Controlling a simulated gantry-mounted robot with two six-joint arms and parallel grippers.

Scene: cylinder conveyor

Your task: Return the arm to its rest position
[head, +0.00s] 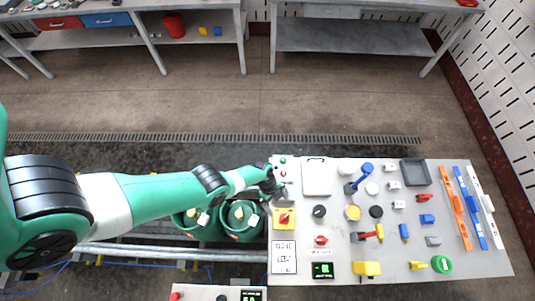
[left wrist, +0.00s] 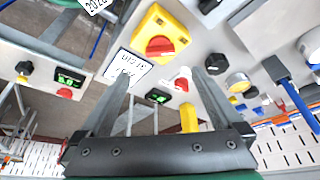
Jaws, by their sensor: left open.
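My left arm, green and white, reaches in from the left in the head view. Its left gripper (head: 273,188) is over the left edge of the grey panel table (head: 330,279), close to a yellow box with a red knob (head: 284,218). In the left wrist view the gripper (left wrist: 160,80) has its two fingers spread, with nothing held between them. The same yellow box (left wrist: 160,35) shows beyond the fingertips. My right gripper is not in view.
Green cylinders (head: 240,220) stand below the arm, left of the table. Switches, knobs, a black tray (head: 415,172) and blue and orange strips (head: 455,208) cover the table. A small control box (head: 220,293) is at the bottom. The floor behind is clear.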

